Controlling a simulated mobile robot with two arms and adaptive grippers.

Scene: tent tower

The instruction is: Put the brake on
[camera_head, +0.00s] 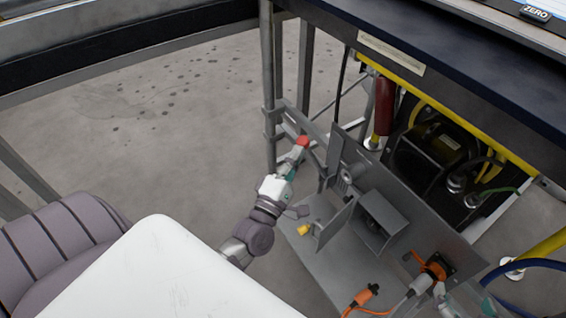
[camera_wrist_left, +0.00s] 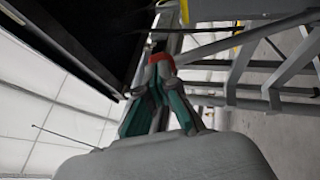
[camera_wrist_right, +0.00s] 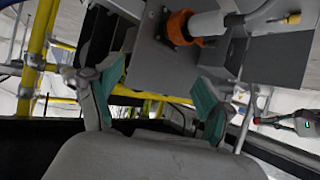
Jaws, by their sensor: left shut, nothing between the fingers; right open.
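A red grip (camera_head: 303,141), likely the brake handle, sits by the grey frame under the table's left end. My left gripper (camera_head: 297,153) reaches up to it from below. In the left wrist view the fingertips (camera_wrist_left: 160,72) are closed together right at the red grip (camera_wrist_left: 159,58), with nothing held between them. I cannot tell whether they touch it. The lever behind the grip is mostly hidden. My right gripper (camera_wrist_right: 158,95) is open and empty, below an orange ringed connector (camera_wrist_right: 180,27). In the head view it shows only partly at the lower right (camera_head: 446,298).
A grey metal panel (camera_head: 325,262) with a yellow knob (camera_head: 304,230) stands right of my left arm. An orange plug (camera_head: 364,296) with cable is lower down. The dark tabletop (camera_head: 450,75) overhangs. The concrete floor (camera_head: 180,110) at left is clear.

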